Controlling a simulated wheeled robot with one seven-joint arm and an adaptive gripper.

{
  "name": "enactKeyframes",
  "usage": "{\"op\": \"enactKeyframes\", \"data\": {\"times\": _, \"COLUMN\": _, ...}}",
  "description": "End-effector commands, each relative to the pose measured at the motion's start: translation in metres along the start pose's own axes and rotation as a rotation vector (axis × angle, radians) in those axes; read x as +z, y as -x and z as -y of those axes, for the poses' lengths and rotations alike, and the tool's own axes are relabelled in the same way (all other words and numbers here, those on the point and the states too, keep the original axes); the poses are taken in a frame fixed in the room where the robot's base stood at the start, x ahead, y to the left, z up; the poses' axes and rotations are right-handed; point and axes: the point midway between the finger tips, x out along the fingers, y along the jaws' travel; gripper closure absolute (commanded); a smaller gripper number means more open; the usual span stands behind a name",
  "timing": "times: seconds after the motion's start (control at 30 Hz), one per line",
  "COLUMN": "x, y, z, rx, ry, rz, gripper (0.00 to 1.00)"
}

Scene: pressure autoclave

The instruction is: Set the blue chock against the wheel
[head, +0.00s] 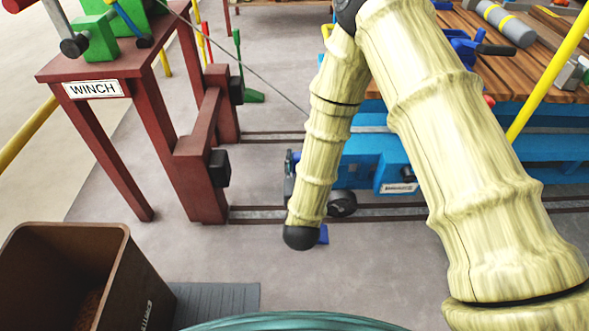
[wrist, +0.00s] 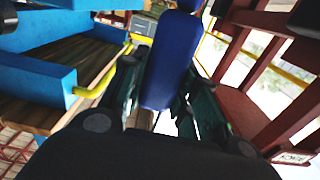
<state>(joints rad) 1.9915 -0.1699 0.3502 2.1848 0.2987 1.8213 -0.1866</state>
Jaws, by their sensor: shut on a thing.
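The blue chock (wrist: 170,62) is in the wrist view, between the two dark green fingers of my gripper (wrist: 160,108), which is shut on it. In the head view only a small blue piece of the chock (head: 323,235) shows beside the dark end of my arm. My arm hides the gripper there. A dark wheel (head: 342,204) of the blue cart (head: 372,165) stands on the near rail, just above and right of that blue piece. Whether the chock touches the wheel or rail cannot be told.
Rails (head: 385,213) run left to right under the cart. A red-brown winch stand (head: 196,160) is to the left. A brown bin (head: 130,270) and a grey mat (head: 215,300) lie at front left. Bare floor is in front of the near rail.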

Motion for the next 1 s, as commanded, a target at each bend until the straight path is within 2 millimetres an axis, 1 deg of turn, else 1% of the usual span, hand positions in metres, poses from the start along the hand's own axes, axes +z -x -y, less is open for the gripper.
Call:
{"op": "enactKeyframes", "data": {"times": 0.03, "x": 0.002, "y": -0.01, "z": 0.001, "rx": 0.002, "ry": -0.001, "rz": -0.006, "gripper": 1.0}}
{"op": "enactKeyframes", "data": {"times": 0.63, "x": 0.011, "y": -0.113, "z": 0.019, "rx": 0.001, "ry": -0.001, "rz": -0.006, "gripper": 1.0}}
{"op": "enactKeyframes", "data": {"times": 0.8, "x": 0.012, "y": -0.132, "z": 0.022, "rx": 0.001, "ry": -0.001, "rz": -0.004, "gripper": 1.0}}
{"op": "enactKeyframes", "data": {"times": 1.0, "x": 0.013, "y": -0.137, "z": 0.023, "rx": 0.0, "ry": 0.0, "rz": -0.003, "gripper": 1.0}}
